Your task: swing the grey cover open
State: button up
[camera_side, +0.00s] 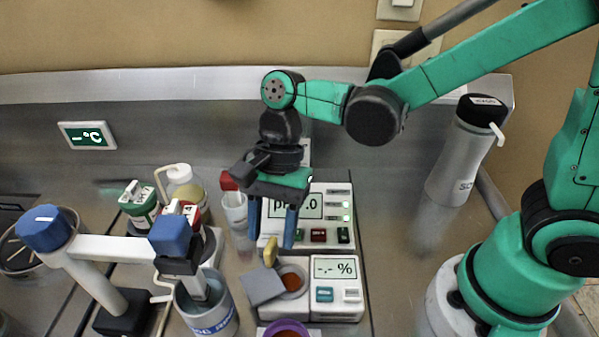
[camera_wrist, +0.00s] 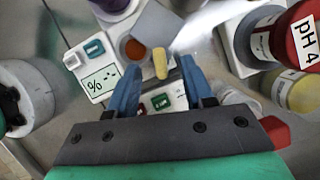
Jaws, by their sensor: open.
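The grey cover (camera_side: 263,286) is a flat square plate at the left of the percent meter (camera_side: 337,285). It lies beside the round brown-red well (camera_side: 292,281), most of which shows uncovered. The cover (camera_wrist: 156,24) and the well (camera_wrist: 136,49) also show in the wrist view. A yellow knob (camera_side: 270,251) stands upright near the cover's far edge. My gripper (camera_side: 271,240) points down above the knob, its blue fingers apart. In the wrist view the knob (camera_wrist: 160,63) appears between the fingertips, with gaps on both sides; contact is not visible.
A pH meter (camera_side: 331,206) stands close behind the gripper. A clear cup with a red top (camera_side: 235,208) and several bottles stand to the left. A blue-grey bucket (camera_side: 207,312) and a blue-capped stand (camera_side: 110,248) are at front left. A purple-rimmed cup (camera_side: 287,329) is in front.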

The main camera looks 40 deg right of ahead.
aim_at(264, 269)
jog(key=shift+x, duration=1.45)
jog(key=shift+c, duration=0.2)
grip_shut()
